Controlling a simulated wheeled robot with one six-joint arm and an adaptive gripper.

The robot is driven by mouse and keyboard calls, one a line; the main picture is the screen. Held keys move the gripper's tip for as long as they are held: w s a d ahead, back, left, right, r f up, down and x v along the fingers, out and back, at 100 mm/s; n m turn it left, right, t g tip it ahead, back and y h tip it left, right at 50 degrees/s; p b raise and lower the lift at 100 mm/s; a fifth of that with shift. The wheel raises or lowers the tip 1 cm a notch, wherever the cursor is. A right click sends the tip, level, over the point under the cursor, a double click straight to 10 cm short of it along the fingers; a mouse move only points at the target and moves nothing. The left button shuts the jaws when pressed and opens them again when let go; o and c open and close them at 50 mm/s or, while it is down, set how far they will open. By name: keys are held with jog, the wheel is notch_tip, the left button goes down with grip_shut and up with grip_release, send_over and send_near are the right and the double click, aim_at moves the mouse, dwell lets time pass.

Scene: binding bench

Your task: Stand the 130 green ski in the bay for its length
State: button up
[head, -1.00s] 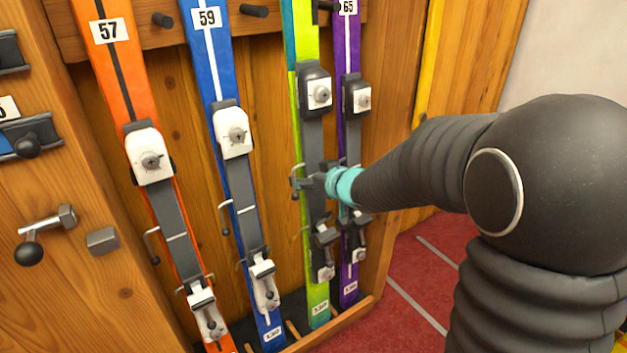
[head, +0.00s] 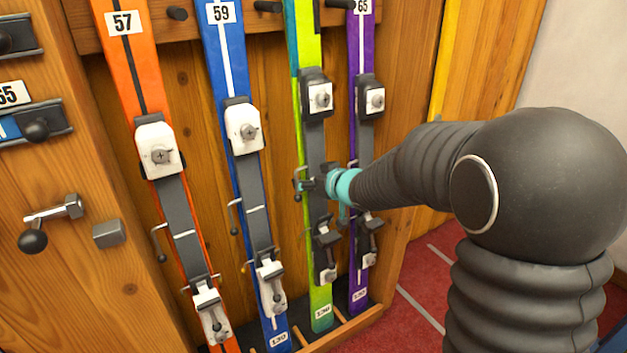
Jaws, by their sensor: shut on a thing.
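The green ski (head: 320,280) stands almost upright in the rack, between a blue ski (head: 232,75) on its left and a purple ski (head: 360,45) on its right. Its foot, with a small white label, is down at the rack's bottom ledge. My gripper (head: 308,184) is shut on the green ski at its middle, between the toe and heel bindings. The top of the green ski is out of the picture. I cannot tell whether its foot rests on the ledge.
An orange ski (head: 126,62) labelled 57 stands at the far left of the rack. Dark pegs (head: 177,13) stick out along the upper rail, and low wooden dividers (head: 347,327) run along the bottom. A crank handle (head: 52,222) projects at left. Red floor (head: 412,285) is open at right.

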jog(key=shift+w+a+f+b, duration=0.1)
jog(key=shift+w+f+b, duration=0.05)
jog(key=shift+f+b, duration=0.55)
jog(key=shift+w+a+f+b, duration=0.15)
jog(key=shift+f+b, duration=0.35)
jog(key=shift+f, duration=0.4)
jog(key=shift+d, duration=0.1)
jog(key=o, duration=1.8)
jog(key=shift+o, duration=0.3)
jog(key=shift+f, duration=0.1)
jog(key=shift+s+f, duration=0.1)
jog(key=shift+f, duration=0.05)
